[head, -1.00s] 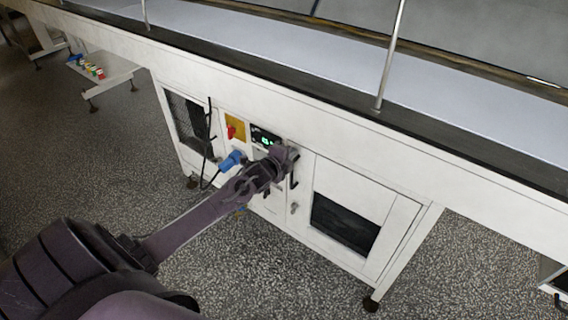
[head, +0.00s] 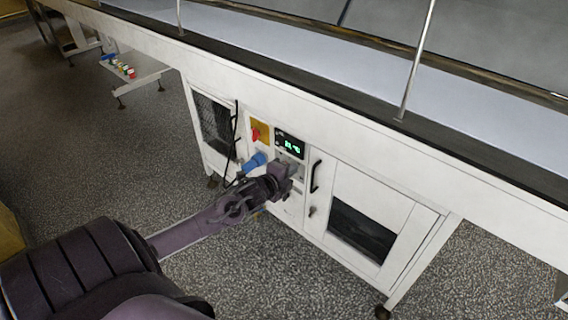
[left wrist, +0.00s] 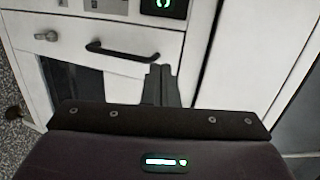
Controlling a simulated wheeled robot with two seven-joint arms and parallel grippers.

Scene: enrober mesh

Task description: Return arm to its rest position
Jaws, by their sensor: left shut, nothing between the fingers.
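My left arm reaches in from the lower left of the head view. Its gripper (head: 292,168) is in front of the white cabinet (head: 372,196), just below the green-lit display (head: 290,145) and left of the black door handle (head: 316,176). In the left wrist view the dark fingers (left wrist: 161,84) are together with nothing between them. The black handle (left wrist: 122,50) and part of the display (left wrist: 164,6) show beyond them. Whether the fingertips touch the cabinet front is unclear, but they hold nothing. My right gripper is not in view.
A red switch on a yellow plate (head: 260,132) and a blue plug (head: 254,162) with a black cable are close to the gripper. The long conveyor (head: 330,60) overhangs the cabinet. A small shelf with coloured buttons (head: 122,70) stands far left. Speckled floor is open at left.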

